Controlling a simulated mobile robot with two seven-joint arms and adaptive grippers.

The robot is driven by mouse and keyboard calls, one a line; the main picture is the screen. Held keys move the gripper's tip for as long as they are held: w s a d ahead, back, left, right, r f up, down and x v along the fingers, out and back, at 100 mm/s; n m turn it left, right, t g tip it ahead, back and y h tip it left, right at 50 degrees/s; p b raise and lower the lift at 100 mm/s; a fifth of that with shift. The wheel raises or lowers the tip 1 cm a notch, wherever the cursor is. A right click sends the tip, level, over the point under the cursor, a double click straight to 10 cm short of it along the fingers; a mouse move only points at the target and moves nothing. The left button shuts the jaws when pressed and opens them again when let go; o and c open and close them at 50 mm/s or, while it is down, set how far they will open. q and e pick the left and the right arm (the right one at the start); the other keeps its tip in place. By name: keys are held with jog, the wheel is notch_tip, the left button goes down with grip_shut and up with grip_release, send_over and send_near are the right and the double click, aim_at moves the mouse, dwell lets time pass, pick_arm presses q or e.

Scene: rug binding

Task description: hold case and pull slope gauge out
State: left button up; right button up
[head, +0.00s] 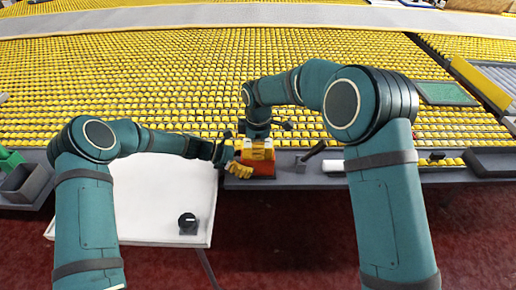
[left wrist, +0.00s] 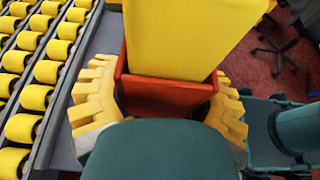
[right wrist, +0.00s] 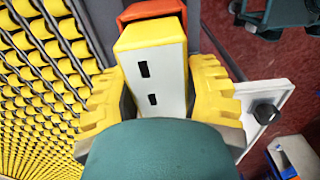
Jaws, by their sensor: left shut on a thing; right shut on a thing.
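The slope gauge (head: 257,153) is a yellow block with a white face bearing two dark slots. The case (head: 263,168) is an orange-red open box at the table's front edge. In the left wrist view the gauge (left wrist: 185,35) stands out of the case's mouth (left wrist: 165,92), its lower end hidden inside. My left gripper (left wrist: 163,96) is shut on the case, a finger on each side. My right gripper (right wrist: 160,88) is shut on the gauge (right wrist: 155,70) from above, with the case (right wrist: 150,11) beyond it. Whether the case rests on the table is unclear.
A white panel (head: 150,215) with a black knobbed object (head: 188,222) lies at front left. A grey bin (head: 25,182) is at far left, a dark tray (head: 495,161) at far right. Yellow rollers (head: 180,90) fill the area behind. A dark-handled thing (head: 312,152) is just right of the case.

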jog(key=shift+r, duration=4.05)
pick_arm(q)
jog(key=o, duration=1.4)
